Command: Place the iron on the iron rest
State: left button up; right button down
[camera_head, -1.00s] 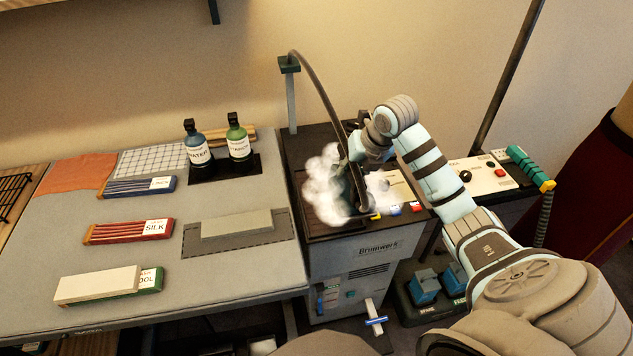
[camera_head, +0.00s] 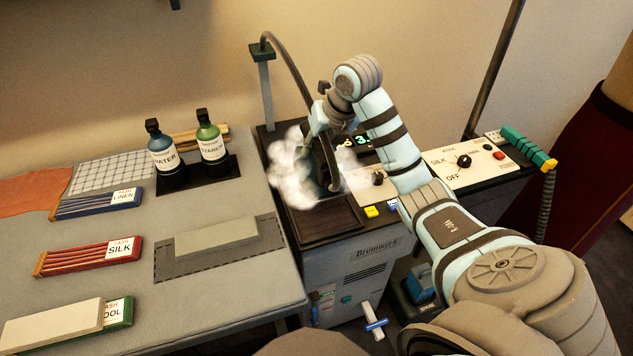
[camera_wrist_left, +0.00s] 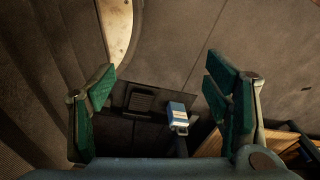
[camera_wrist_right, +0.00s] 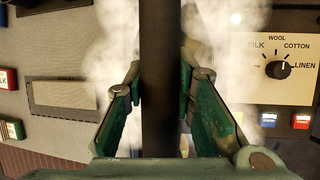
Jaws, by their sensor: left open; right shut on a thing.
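The iron (camera_head: 331,172) is a dark shape over the steam station, partly hidden by white steam and my arm. My right gripper (camera_head: 322,122) is shut on it. In the right wrist view a dark bar (camera_wrist_right: 160,70) runs between the right fingers, with steam around it. The iron rest (camera_head: 328,222) looks like the dark ribbed plate on top of the station, with its front part bare. Whether the iron touches it, I cannot tell. My left gripper (camera_wrist_left: 160,95) is open and empty in the left wrist view, outside the head view.
A dark hose (camera_head: 293,66) arcs from a post to the iron. A control panel (camera_head: 470,165) with dial stands right of the station. WATER (camera_head: 164,155) and STARCH (camera_head: 213,140) bottles stand back left. A grey block (camera_head: 216,236) and labelled bundles lie on the table.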

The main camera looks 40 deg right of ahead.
aim_at(315, 169)
jog(key=x, duration=0.4)
jog(key=shift+s+d+f, duration=0.1)
jog(key=shift+d+f, duration=0.1)
jog(key=shift+f, duration=0.05)
jog(key=f, duration=0.1)
jog(key=s+f, duration=0.1)
jog(key=shift+s+f, duration=0.15)
jog(key=shift+f, duration=0.2)
jog(key=shift+w+f, duration=0.2)
jog(key=shift+w, duration=0.15)
jog(key=c, duration=1.5)
grip_release()
jog(key=shift+s, duration=0.1)
pick_arm(q)
jog(key=shift+w, duration=0.9)
pick_arm(e)
jog(key=shift+o, duration=0.8)
jog(key=shift+s+a+r, duration=0.15)
jog(key=shift+s, duration=0.05)
pick_arm(q)
jog(key=shift+r, duration=0.1)
